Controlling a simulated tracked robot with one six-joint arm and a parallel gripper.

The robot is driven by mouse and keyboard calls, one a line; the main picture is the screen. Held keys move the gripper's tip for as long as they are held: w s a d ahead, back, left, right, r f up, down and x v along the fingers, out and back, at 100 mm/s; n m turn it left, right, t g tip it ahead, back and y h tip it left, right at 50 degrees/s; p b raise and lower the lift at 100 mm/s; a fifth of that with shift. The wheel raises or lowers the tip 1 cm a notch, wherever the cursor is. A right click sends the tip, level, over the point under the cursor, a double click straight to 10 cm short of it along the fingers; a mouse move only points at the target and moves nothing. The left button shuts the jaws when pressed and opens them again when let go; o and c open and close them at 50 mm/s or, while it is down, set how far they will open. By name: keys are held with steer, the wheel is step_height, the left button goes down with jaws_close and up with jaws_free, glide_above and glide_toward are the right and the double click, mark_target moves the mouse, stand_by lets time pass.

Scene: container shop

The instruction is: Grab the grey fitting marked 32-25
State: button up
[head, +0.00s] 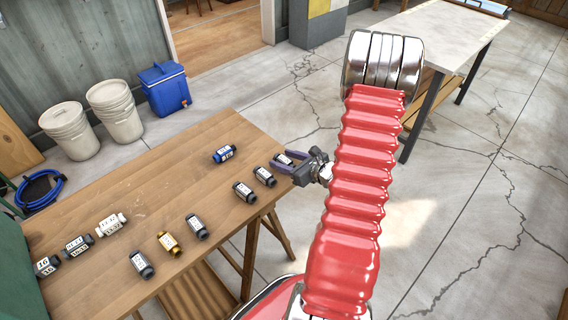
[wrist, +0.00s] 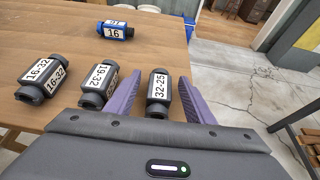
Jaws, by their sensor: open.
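The grey fitting marked 32-25 (wrist: 158,88) lies on the wooden table near its right edge. In the wrist view it sits between the two purple fingers of my gripper (wrist: 160,82), with the fingers apart and small gaps on both sides. In the head view the same fitting (head: 283,158) shows between the fingers of my gripper (head: 285,164) at the table's right corner, partly hidden. My gripper is open and holds nothing.
A grey fitting marked 19-32 (wrist: 98,86) lies just left of my left finger, and one marked 16-32 (wrist: 42,80) beyond it. A blue fitting marked 16 (wrist: 115,31) lies farther back. Several other fittings lie across the wooden table (head: 150,190). A pale table (head: 440,38) stands behind.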

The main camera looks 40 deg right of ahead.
mark_target(285, 159)
steer(key=shift+c, duration=0.2)
steer(key=c, duration=1.1)
steer(key=shift+r, duration=5)
